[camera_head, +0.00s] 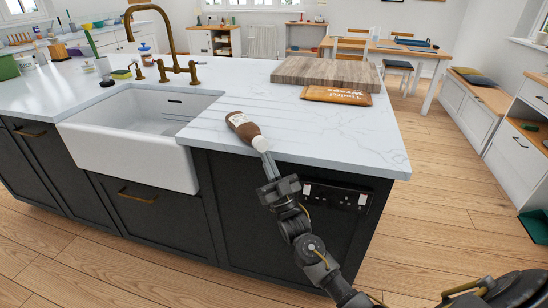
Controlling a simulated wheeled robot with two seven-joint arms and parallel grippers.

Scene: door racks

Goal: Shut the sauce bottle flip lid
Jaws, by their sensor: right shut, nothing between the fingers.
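The sauce bottle (242,125) is a small brown bottle with a pale label. It lies tilted on the white countertop, to the right of the sink. My right gripper (262,147) comes up from the bottom over the counter's front edge. Its fingers are shut and empty, and the tips are at the near end of the bottle, touching or almost touching it. The fingertips hide part of that end, and the flip lid is too small to make out. My left gripper is not in view.
A white sink (130,150) with a brass tap (165,40) is at the left. A wooden chopping board (328,72) and a brown packet (337,95) lie behind the bottle to the right. The counter right of the bottle is clear.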

